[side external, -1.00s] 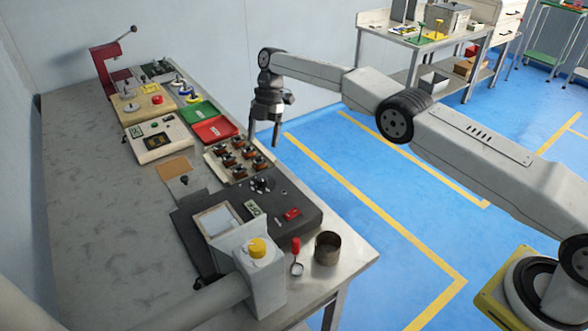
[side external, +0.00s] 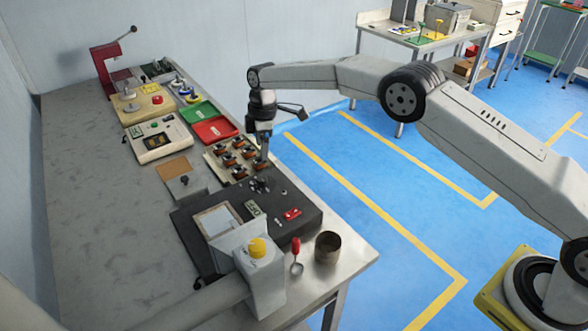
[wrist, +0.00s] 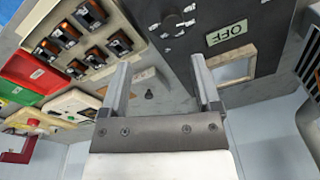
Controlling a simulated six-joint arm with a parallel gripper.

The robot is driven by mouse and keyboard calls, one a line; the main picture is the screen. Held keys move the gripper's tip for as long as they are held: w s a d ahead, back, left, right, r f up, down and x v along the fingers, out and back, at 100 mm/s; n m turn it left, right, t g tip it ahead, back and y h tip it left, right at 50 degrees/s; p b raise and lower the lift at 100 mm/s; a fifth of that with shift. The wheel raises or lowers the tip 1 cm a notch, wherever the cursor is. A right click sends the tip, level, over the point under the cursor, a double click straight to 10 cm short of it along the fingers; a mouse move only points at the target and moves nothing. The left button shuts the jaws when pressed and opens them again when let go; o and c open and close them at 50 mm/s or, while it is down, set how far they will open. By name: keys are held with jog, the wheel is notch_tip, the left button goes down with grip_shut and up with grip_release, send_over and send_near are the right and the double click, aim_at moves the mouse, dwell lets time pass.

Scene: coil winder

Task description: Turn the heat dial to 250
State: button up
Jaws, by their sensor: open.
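The dark machine box (side external: 300,222) stands near the table's front end, and its dark top also shows in the wrist view (wrist: 206,30). A small dark dial (side external: 261,184) sits near its back edge, seemingly the heat dial; a cluster of dark and light shapes there shows in the wrist view (wrist: 172,25). Its numbers and pointer are too small to read. My gripper (side external: 264,156) hangs above the box's back edge, apart from the dial. In the wrist view its two fingers (wrist: 160,72) are spread with nothing between them.
An OFF display (wrist: 228,33) and a red switch (side external: 291,214) are on the box. A metal cup (side external: 328,247) and a red-handled tool (side external: 296,255) stand at the right. The table's left side is clear.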

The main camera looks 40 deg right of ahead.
aim_at(262, 178)
jog(key=m, duration=0.2)
jog(key=s+m+t+h, duration=0.1)
jog(key=m, duration=0.2)
jog(key=f+m+t, duration=0.1)
jog(key=m, duration=0.1)
jog(key=shift+s+a+f+m+h, duration=0.1)
jog(key=shift+s+a+m+h, duration=0.2)
jog(key=shift+m+h, duration=0.1)
jog(key=m, duration=0.1)
jog(key=s+m+t, duration=0.1)
jog(key=m, duration=0.1)
jog(key=shift+s+a+f, duration=0.1)
jog(key=shift+a, duration=0.2)
jog(key=shift+s+a+m+t, duration=0.35)
jog(key=shift+s+m, duration=0.2)
jog(key=shift+m, duration=0.35)
jog(key=shift+s+a+m+t, duration=0.25)
jog(key=shift+s+m+t, duration=0.25)
jog(key=shift+m, duration=0.4)
jog(key=shift+f, duration=0.15)
jog(key=shift+x, duration=3.8)
grip_shut()
